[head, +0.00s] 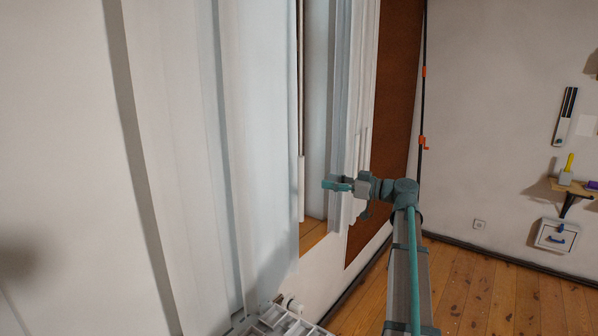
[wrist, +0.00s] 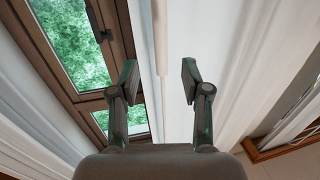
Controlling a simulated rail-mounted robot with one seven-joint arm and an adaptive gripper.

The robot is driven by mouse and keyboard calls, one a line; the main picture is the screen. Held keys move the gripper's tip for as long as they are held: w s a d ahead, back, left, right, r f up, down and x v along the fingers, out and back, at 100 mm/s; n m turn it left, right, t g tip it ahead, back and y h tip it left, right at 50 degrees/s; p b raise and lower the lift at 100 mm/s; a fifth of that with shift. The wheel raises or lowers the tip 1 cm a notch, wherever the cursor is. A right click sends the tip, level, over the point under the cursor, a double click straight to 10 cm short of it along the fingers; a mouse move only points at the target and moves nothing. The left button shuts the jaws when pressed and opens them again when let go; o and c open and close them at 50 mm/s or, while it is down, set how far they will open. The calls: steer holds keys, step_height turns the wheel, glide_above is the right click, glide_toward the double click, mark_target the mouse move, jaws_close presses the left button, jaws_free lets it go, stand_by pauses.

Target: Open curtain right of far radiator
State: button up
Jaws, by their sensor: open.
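A white right-hand curtain (head: 352,95) hangs bunched in folds beside the window gap; white cloth (wrist: 235,60) also fills the right of the wrist view. A pale rod (wrist: 160,35) hangs in front of it, between my fingers in the picture; whether it is within their reach I cannot tell. A wide white left-hand curtain (head: 255,130) hangs left of the gap. My gripper (head: 337,184) is in front of the right-hand curtain's lower part. In the wrist view my gripper (wrist: 158,82) is open, with nothing gripped. The radiator (head: 285,320) shows only partly at the bottom.
A brown-framed window (wrist: 85,65) with greenery outside is left of my fingers. A brown panel (head: 395,120) stands right of the curtain, beside a dark pole (head: 424,100) with orange fittings. A small shelf (head: 575,187) is on the right wall.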

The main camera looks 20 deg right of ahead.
mark_target(301, 175)
steer(key=p+x, duration=0.3)
steer(key=x, duration=0.7)
steer(key=shift+w+a+r, duration=0.15)
steer(key=shift+w+a, duration=0.1)
steer(key=shift+a, duration=0.05)
jaws_close()
